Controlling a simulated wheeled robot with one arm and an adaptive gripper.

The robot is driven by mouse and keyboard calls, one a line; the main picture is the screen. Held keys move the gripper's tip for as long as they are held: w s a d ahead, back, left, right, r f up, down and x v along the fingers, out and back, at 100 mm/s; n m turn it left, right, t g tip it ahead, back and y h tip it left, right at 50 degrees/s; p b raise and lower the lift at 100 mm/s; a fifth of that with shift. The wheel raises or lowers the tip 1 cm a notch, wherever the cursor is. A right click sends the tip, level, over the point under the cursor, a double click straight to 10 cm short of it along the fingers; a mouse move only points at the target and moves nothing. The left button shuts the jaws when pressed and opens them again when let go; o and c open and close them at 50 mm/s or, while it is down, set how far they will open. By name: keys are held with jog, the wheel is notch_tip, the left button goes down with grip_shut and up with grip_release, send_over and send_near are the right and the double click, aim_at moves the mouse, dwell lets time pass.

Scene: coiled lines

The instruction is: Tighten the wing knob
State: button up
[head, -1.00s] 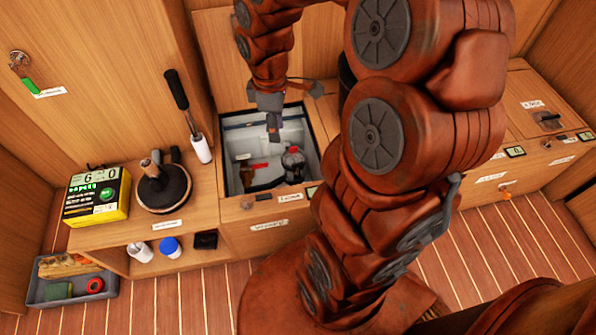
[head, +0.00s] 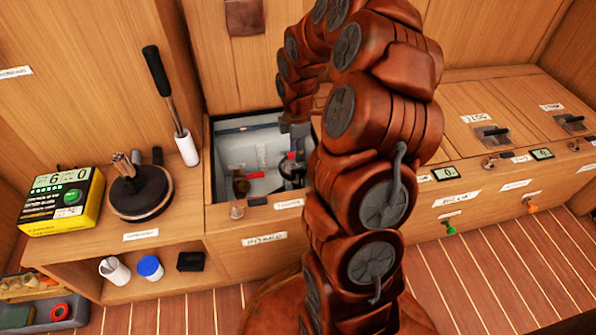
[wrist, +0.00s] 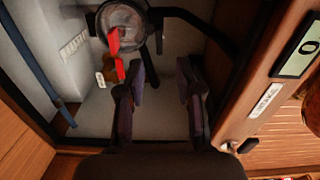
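A round clear-topped housing (wrist: 135,22) stands in the open recessed compartment (head: 228,120); its dark body (head: 291,172) also shows in the head view. A red piece (wrist: 114,42) lies across the housing's edge in the wrist view, and red shows on its top (head: 291,156) in the head view. I cannot tell for certain whether this is the wing knob. My gripper (wrist: 161,85) is open and empty, with its two dark fingers apart, below and to the right of the red piece. In the head view my gripper (head: 296,130) is over the compartment, its fingertips unclear.
A brass-coloured fitting (head: 240,185) stands at the compartment's left, beside the housing. A dark hose (wrist: 200,25) curves right from the housing. The wooden rim (wrist: 262,70) is close on the right. A long-handled tool (head: 165,92) and a yellow box (head: 62,200) stand left.

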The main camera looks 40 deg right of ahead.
aim_at(298, 169)
notch_tip(298, 169, down, 8)
jog(key=b, duration=0.3)
jog(key=shift+r, duration=0.2)
grip_shut()
jog(key=shift+d, duration=0.1)
